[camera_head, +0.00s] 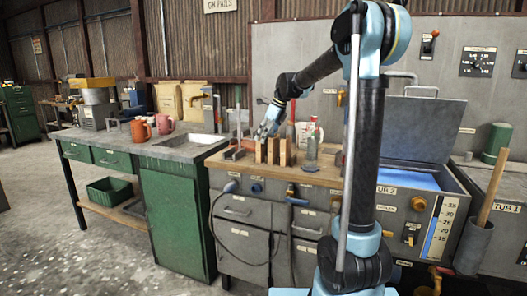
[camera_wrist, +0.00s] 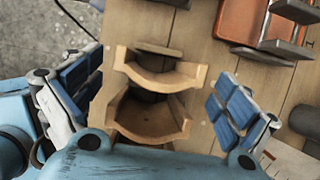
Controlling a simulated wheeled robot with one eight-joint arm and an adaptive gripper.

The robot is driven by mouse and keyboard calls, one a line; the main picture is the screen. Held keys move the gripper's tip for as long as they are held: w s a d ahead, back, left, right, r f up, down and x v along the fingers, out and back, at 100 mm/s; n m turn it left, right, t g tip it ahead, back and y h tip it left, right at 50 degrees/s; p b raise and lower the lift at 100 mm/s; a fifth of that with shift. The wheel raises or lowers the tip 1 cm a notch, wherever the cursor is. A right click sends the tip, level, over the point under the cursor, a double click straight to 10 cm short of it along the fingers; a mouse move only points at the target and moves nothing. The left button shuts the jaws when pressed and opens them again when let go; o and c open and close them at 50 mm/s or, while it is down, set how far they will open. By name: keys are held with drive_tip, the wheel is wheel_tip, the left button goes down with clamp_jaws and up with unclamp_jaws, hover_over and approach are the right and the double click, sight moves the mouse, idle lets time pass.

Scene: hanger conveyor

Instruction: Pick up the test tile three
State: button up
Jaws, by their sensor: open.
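Several upright tan pieces (camera_head: 273,151) stand in a row on the wooden worktop in the head view. I cannot read a number on any, so I cannot tell which is test tile three. My gripper (camera_head: 268,125) is just above the row. In the wrist view my gripper (camera_wrist: 155,95) is open, with blue pads left and right. Between the pads are tan wooden parts with curved edges (camera_wrist: 165,77), and a dark shape partly shows behind them. The pads stand apart from the wood on both sides.
An orange-brown block with grey metal bars (camera_wrist: 252,25) lies at upper right in the wrist view. A grey bottle-like item (camera_head: 311,148) stands right of the row. A sink counter (camera_head: 160,145) with mugs is left; a blue-water tub (camera_head: 405,178) is right.

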sight(261, 146)
drive_tip(key=shift+x, duration=2.75)
drive_tip(key=shift+a, duration=0.15)
drive_tip(key=shift+c, duration=0.6)
drive_tip(key=shift+r, duration=0.1)
drive_tip(key=c, duration=1.2)
